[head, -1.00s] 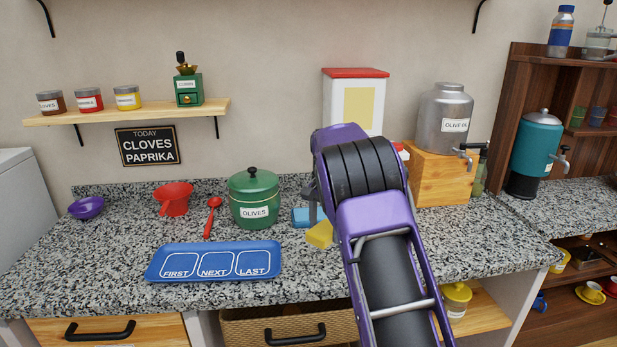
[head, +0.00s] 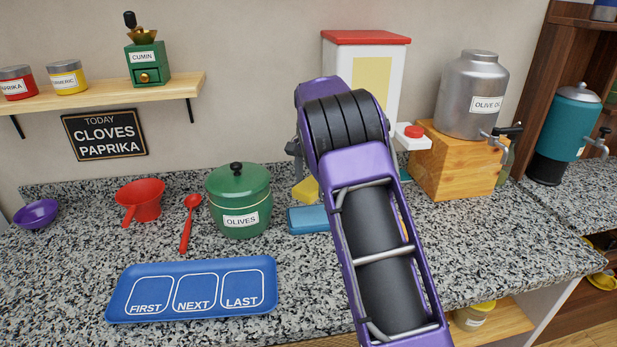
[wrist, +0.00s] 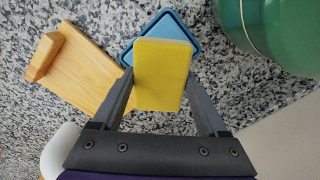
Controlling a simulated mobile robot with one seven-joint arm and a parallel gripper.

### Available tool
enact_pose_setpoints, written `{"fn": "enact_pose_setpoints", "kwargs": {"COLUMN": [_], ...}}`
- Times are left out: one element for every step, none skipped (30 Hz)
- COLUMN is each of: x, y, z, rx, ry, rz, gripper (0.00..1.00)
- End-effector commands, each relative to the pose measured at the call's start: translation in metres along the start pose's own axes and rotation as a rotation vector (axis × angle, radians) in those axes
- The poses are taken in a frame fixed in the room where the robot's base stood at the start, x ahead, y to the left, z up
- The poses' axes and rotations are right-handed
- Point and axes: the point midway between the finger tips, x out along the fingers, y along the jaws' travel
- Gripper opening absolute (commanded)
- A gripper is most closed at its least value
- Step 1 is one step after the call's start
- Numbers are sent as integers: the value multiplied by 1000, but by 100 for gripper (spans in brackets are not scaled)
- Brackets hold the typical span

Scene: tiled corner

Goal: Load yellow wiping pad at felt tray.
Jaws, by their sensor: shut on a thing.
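My gripper (wrist: 162,82) is shut on the yellow wiping pad (wrist: 163,75), with a finger on each side of it. In the head view the pad (head: 306,189) shows left of my arm, which hides most of the gripper. A small light-blue rimmed tray (wrist: 142,29) lies on the counter; the pad covers part of it in the wrist view and appears raised over it. In the head view this tray (head: 306,220) is right of the green pot, its right part hidden by my arm. I cannot tell its lining.
The green olives pot (head: 239,203) stands close beside the small tray. A wooden piece (wrist: 75,72) lies on its other side. A blue FIRST-NEXT-LAST tray (head: 118,307) lies in front, and an oil dispenser (head: 473,98) on a wooden stand (head: 450,170) is at right.

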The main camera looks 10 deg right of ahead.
Motion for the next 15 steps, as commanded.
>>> {"fn": "enact_pose_setpoints", "kwargs": {"x": [1,2,4,5,7,10,12,15,19,22,25,29,34,41,45], "y": [0,0,0,0,0,0,0,0,0,0,0,0,0,0,0], "z": [0,0,0,0,0,0,0,0,0,0,1,0,0,0,0], "rx": [0,0,0,0,0,-1,-1,-1,-1,-1,-1,-1,-1,-1,-1], "ry": [0,-1,-1,-1,-1,-1,-1,-1,-1,-2,-2,-1,-1,0,0], "rz": [0,0,1,1,1,1,1,1,1,2,2,2,1,1,0], "gripper": [32,32,32,32,32,32,32,32,32,32,32,32,32,32,32]}}
